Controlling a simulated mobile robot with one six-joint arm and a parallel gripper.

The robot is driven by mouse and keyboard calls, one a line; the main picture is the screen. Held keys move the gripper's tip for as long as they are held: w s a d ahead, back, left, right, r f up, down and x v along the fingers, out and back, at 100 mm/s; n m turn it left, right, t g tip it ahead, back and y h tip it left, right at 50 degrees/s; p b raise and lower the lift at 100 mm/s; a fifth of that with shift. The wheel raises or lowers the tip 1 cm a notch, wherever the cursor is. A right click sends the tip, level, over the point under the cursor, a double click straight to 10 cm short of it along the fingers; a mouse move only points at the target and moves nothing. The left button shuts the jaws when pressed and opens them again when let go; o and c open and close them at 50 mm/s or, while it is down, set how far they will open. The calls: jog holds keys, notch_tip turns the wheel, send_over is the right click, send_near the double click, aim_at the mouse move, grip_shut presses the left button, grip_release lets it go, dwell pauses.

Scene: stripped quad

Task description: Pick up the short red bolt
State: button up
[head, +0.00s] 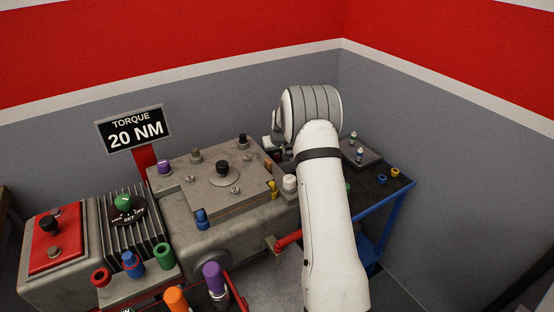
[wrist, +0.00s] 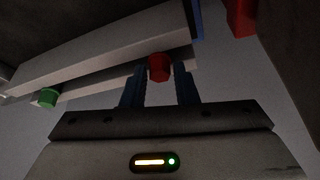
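A red bolt (wrist: 159,67) shows near the middle of the wrist view, by the edge of a grey plate or ledge. My gripper (wrist: 160,75) has its two blue fingers on either side of the red bolt. The fingers stand apart, with a thin gap visible on the right; I see no clear grip on the bolt. The bolt's lower part and length are hard to see in the dim light. In the head view my white arm reaches over the bench, and the fingers and the red bolt are hidden behind it.
A green piece (wrist: 47,97) sits at the left of the wrist view. In the head view, a grey engine block (head: 210,235) with coloured bolts and knobs stands beside a dark side table (head: 385,183) with a small tray (head: 368,155). A torque sign (head: 135,129) stands behind.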

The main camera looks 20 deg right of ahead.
jog(key=shift+w+f, duration=0.1)
jog(key=shift+f, duration=0.25)
jog(key=shift+c, duration=0.2)
grip_shut()
jog(key=shift+r, duration=0.15)
